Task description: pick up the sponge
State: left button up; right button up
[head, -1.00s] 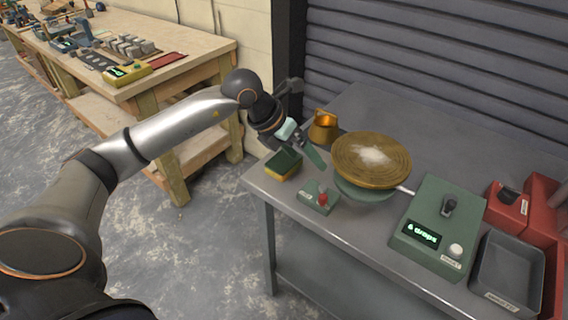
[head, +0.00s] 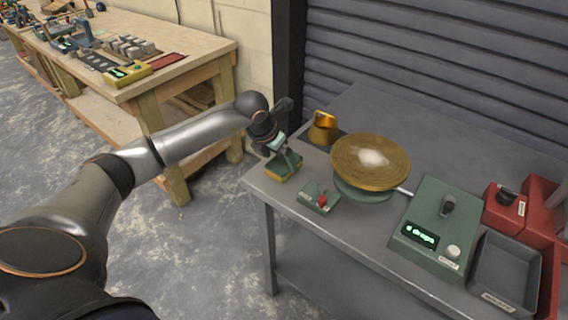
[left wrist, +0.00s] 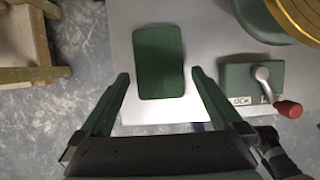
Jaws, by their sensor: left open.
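The sponge (head: 283,168) lies on the grey metal table near its left corner, green on top with a yellow lower layer. In the left wrist view the sponge (left wrist: 159,62) shows as a dark green rounded block, just beyond the gap between my fingertips. My left gripper (head: 287,161) is over the sponge in the head view and hides part of it. In the left wrist view my left gripper (left wrist: 160,75) is open, with one finger on each side of the gap and nothing held. My right gripper is not in view.
A green lock box (head: 318,198) with a red-knobbed lever stands right of the sponge. Behind are a brass pot (head: 323,128) and a round golden disc (head: 370,180). A green control box (head: 432,240), grey tray (head: 505,275) and red bins (head: 507,208) are further right.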

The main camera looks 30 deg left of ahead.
aim_at(284, 165)
pick_arm(q)
jog(key=shift+x, duration=1.45)
jog(key=shift+c, duration=0.4)
jog(key=shift+r, duration=0.1)
jog(key=c, duration=1.1)
